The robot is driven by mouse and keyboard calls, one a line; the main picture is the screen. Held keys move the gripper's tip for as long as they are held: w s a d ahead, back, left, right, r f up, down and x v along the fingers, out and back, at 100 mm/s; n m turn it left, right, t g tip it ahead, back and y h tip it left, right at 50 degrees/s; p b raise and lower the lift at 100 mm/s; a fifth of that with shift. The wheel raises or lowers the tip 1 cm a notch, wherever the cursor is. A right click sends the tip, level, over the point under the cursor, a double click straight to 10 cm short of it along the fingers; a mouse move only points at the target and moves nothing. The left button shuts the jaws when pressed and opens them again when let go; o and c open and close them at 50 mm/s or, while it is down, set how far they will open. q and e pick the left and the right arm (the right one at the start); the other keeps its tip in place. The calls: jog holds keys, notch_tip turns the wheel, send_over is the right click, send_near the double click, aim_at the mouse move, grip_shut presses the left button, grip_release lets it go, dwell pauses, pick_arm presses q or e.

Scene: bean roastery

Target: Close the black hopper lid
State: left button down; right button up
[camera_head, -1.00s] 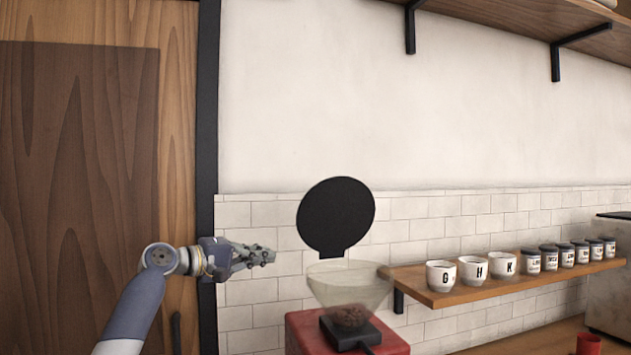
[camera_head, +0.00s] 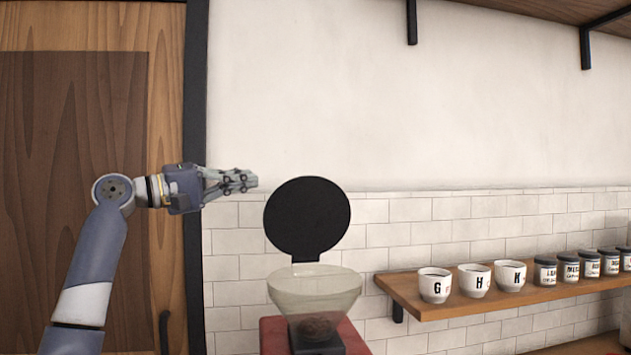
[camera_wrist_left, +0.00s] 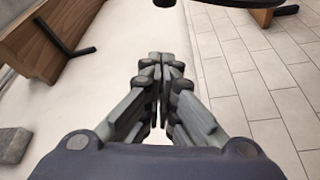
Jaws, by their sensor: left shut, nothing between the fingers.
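The black hopper lid (camera_head: 307,217) is a round disc standing open, upright on its hinge at the back of the clear hopper (camera_head: 315,290). Dark beans (camera_head: 318,327) show at the bottom of the hopper. My left gripper (camera_head: 254,182) is shut and empty, to the left of the lid near its top edge, with a small gap in the picture. In the left wrist view the shut fingers (camera_wrist_left: 161,80) point ahead, and a dark curved edge shows at the top, probably the lid's rim. My right gripper is not in view.
The hopper sits on a red machine (camera_head: 272,335). To the right, a wooden wall shelf (camera_head: 405,300) holds lettered white cups (camera_head: 434,285) and several dark-lidded jars (camera_head: 592,264). A wooden door (camera_head: 75,180) is at the left. The wall above the lid is clear.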

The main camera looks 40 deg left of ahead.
pick_arm(q)
jog(key=w+d+p, duration=0.4)
jog(key=w+d, duration=0.2)
jog(key=w, duration=0.1)
jog(key=shift+w, duration=0.2)
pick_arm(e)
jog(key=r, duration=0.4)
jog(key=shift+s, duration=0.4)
pick_arm(q)
jog(key=shift+s, duration=0.1)
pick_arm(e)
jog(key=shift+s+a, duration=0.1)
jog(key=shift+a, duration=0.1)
